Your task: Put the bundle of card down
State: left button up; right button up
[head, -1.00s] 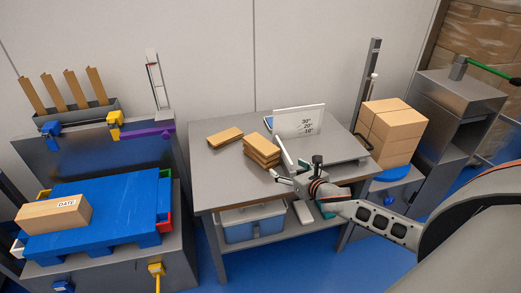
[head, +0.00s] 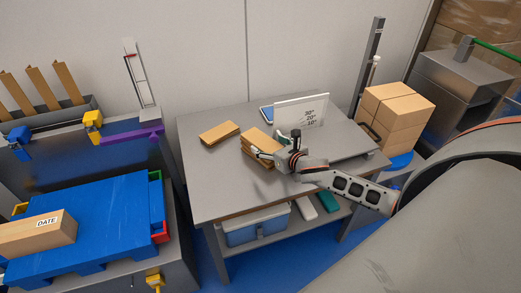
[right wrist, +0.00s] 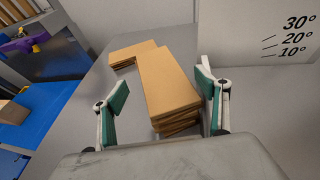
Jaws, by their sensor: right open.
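A stack of brown card (head: 256,141) lies flat on the grey table (head: 203,178), left of the angle board. In the right wrist view the stack (right wrist: 165,82) shows several layers and lies between and beyond the fingers. A thinner, flat bundle of card (head: 219,132) lies to its left; it also shows in the right wrist view (right wrist: 131,54). My right gripper (head: 269,145) is open at the near right end of the stack, one finger on each side. Whether either finger touches it, I cannot tell. My left gripper is not in view.
A white board with angle marks (head: 301,112) stands behind the gripper. A blue pallet (head: 105,215) with a DATE box (head: 37,234) is at left. Brown boxes (head: 395,117) stand at right. The table's left front is bare.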

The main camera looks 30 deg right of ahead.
send_over(262, 148)
jog(key=s+a, duration=0.1)
jog(key=s, duration=0.1)
jog(key=shift+w+a+f+b, duration=0.1)
jog(key=shift+w+f+b, duration=0.05)
jog(key=shift+f, duration=0.35)
jog(key=shift+w+f+b, duration=0.1)
jog(key=shift+f+b, duration=0.05)
jog(key=shift+f, duration=0.3)
jog(key=c, duration=1.7)
